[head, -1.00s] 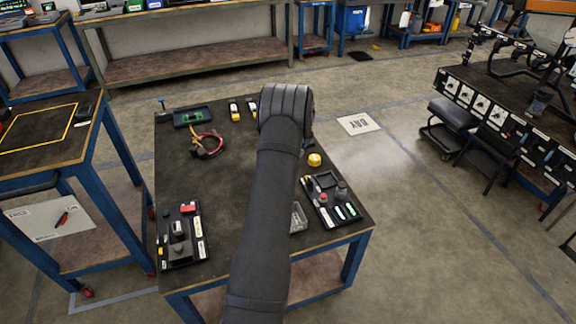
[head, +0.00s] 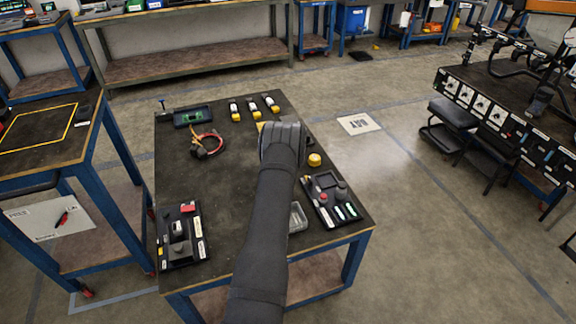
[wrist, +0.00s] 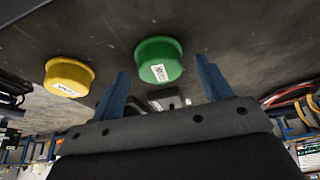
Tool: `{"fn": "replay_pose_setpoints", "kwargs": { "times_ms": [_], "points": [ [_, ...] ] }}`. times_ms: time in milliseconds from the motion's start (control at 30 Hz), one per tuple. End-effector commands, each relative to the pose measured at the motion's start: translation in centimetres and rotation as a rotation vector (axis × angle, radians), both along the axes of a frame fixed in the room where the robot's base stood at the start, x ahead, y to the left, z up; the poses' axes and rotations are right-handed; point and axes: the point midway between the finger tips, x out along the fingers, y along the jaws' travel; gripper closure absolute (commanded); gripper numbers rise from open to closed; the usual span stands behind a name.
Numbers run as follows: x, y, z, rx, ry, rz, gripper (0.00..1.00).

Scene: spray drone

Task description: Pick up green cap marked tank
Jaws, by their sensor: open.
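The green cap (wrist: 160,60), round with a white printed label on its side, stands on the dark table top in the wrist view. My gripper (wrist: 160,68) is open, its two blue fingers apart and empty. The green cap shows in the gap between and beyond the fingertips; I cannot tell the exact distance. A yellow cap (wrist: 69,77) with a white label stands to its left, outside the fingers. In the head view the yellow cap (head: 314,160) is right of my arm; my arm hides the green cap and the fingers there.
Three white-and-yellow items (head: 253,107) stand at the table's back. A red-and-black cable bundle (head: 207,146) and a green board in a tray (head: 193,117) are back left. Dark trays with parts stand front left (head: 181,235) and right (head: 332,200). The left-middle table top is clear.

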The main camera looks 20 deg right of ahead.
Motion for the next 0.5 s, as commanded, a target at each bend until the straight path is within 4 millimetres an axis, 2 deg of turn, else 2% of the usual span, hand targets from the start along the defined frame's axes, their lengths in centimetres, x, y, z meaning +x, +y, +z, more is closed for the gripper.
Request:
{"fn": "replay_pose_setpoints", "kwargs": {
  "times_ms": [133,400,500],
  "points": [
    [0.43,0.01,-1.02,0.001,-0.001,0.001,0.28],
    [0.52,0.01,-1.18,0.001,-0.002,0.001,0.28],
    [0.52,0.0,-1.17,0.001,-0.002,0.001,0.46]
  ]
}}
